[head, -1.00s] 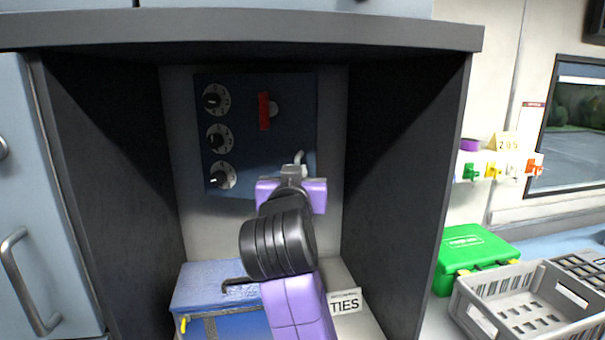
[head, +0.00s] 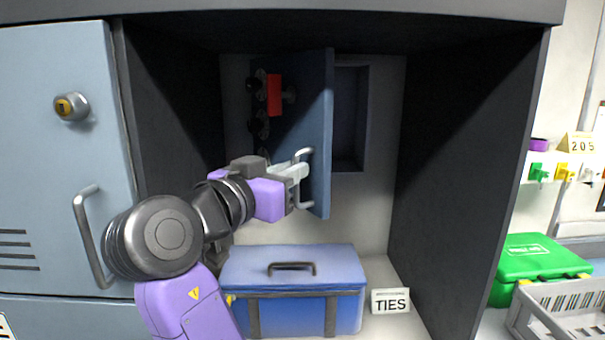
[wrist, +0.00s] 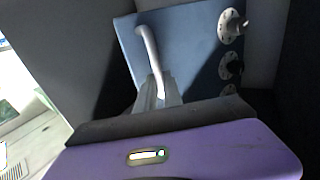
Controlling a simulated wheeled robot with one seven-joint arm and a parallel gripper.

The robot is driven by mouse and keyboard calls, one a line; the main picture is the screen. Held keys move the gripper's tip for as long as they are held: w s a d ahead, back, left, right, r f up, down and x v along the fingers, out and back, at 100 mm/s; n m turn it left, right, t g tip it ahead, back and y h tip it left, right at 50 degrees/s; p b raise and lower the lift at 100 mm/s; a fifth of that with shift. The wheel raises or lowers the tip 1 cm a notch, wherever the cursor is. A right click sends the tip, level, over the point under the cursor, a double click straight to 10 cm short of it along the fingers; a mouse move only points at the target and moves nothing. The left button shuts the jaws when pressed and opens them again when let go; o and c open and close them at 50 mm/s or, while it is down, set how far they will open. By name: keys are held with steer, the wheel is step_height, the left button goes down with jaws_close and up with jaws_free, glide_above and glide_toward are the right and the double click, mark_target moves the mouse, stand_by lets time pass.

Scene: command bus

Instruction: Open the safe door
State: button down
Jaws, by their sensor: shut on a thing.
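The blue safe door (head: 310,120) stands swung open toward me in the head view, hinged on its left side. The dark safe interior (head: 348,120) shows to its right. The door carries a red latch (head: 274,95), several dials and a metal handle (head: 303,154). My gripper (head: 298,173) is shut on the handle at the door's free edge. In the wrist view the fingers (wrist: 158,92) meet the curved handle (wrist: 147,45) against the blue door (wrist: 190,50), with dials on the right. The inside of the safe is only partly visible.
The safe sits in a dark-walled recess. A pale blue cabinet (head: 60,180) with a handle stands left. A green box (head: 540,262) and a grey crate (head: 560,315) are right.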

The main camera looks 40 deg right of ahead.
steer(key=shift+w+a+r, duration=0.1)
steer(key=shift+w+a, duration=0.05)
steer(key=shift+w, duration=0.15)
steer(key=c, duration=1.5)
jaws_free()
steer(key=shift+w, duration=0.1)
steer(key=b+v, duration=0.2)
steer(key=v, duration=0.5)
steer(key=shift+s+a, duration=0.2)
steer(key=shift+a, duration=0.05)
